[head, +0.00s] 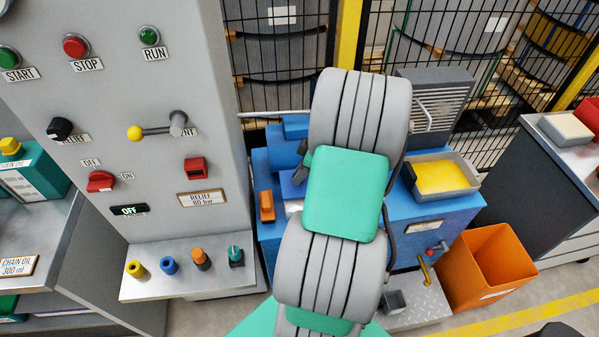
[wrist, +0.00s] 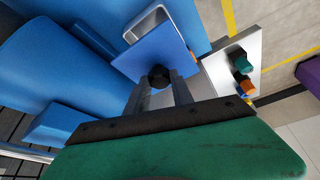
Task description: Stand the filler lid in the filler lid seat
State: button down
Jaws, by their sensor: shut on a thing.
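The filler lid is a blue square plate (wrist: 160,52) with a dark round knob. In the wrist view my gripper (wrist: 160,82) is shut on that knob, one finger on each side. The plate lies just beyond the fingertips. A pale-rimmed opening (wrist: 146,24), which looks like the filler lid seat, shows partly behind the plate's far edge. In the head view the lid (head: 290,186) and my gripper (head: 301,172) show small at the left of my arm, over the blue machine. My arm hides much there, and I cannot tell whether lid and seat touch.
The blue machine (head: 440,222) carries an orange handle (head: 266,206) and a yellow-filled tray (head: 444,176). A grey control panel (head: 130,130) stands at left, with a shelf (head: 185,284) of several coloured knobs. An orange bin (head: 488,268) stands at right.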

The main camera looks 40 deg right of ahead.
aim_at(301, 184)
jog(key=shift+f+b, duration=2.2)
jog(key=shift+f, duration=0.65)
jog(key=shift+s+f+b, duration=0.1)
jog(key=shift+b, duration=0.25)
jog(key=shift+f+b, duration=0.85)
jog(key=shift+f, duration=0.2)
jog(key=c, duration=1)
grip_release()
jog(key=shift+r, duration=0.1)
jog(key=shift+c, duration=0.2)
